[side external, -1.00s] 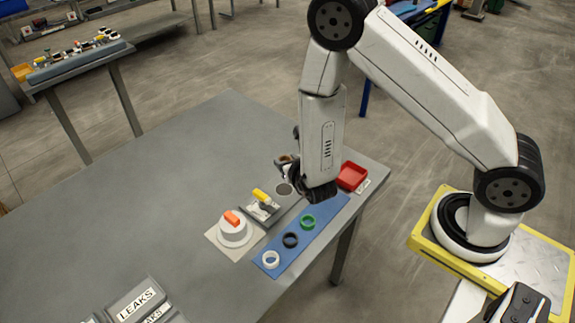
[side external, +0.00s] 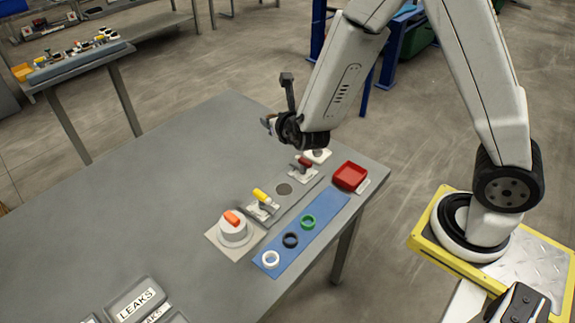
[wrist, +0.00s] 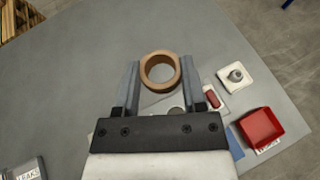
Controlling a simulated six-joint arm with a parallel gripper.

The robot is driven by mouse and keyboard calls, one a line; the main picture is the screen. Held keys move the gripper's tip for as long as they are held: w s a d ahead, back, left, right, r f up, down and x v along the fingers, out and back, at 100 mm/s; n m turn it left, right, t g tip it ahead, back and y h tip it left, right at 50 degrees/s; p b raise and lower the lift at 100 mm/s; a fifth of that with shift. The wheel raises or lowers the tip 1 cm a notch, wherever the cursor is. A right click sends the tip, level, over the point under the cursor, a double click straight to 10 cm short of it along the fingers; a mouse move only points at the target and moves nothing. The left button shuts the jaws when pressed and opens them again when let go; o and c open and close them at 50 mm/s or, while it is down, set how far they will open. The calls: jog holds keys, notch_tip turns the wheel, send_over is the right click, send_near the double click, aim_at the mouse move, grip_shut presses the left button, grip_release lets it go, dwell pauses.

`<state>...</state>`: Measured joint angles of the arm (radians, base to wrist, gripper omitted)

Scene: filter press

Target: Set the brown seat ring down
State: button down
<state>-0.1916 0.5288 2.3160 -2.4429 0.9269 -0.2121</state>
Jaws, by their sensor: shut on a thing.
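The brown seat ring (wrist: 160,88) sits between the two fingers of my gripper (wrist: 160,71) in the wrist view, with its opening facing the camera. My gripper is shut on it and holds it above the grey table (wrist: 75,80). In the side view my gripper (side external: 272,122) is over the far part of the table, behind the red-handled clamp (side external: 303,168). The ring is too small and partly hidden there to make out well. A round grey spot (side external: 284,189) shows on the fixture plate between the red-handled and yellow-handled clamps (side external: 262,203).
A blue mat (side external: 275,262) carries white, dark and green rings. A red tray (side external: 350,176) stands near the right edge, and a white block (side external: 317,156) behind it. A white round part with an orange handle (side external: 232,230) stands nearer.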

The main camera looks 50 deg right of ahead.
notch_tip(320, 180, up, 11)
jog(key=n+y, duration=0.1)
jog(key=shift+a, duration=0.2)
jog(key=shift+s, duration=0.1)
jog(key=a+f+n+t+y, duration=0.1)
jog(key=a+f+n+y, duration=0.2)
jog(key=a+f, duration=1.7)
jog(key=shift+s+a+f+n+y, duration=0.2)
jog(key=shift+s+a+n+y, duration=0.15)
jog(key=shift+a+y, duration=0.25)
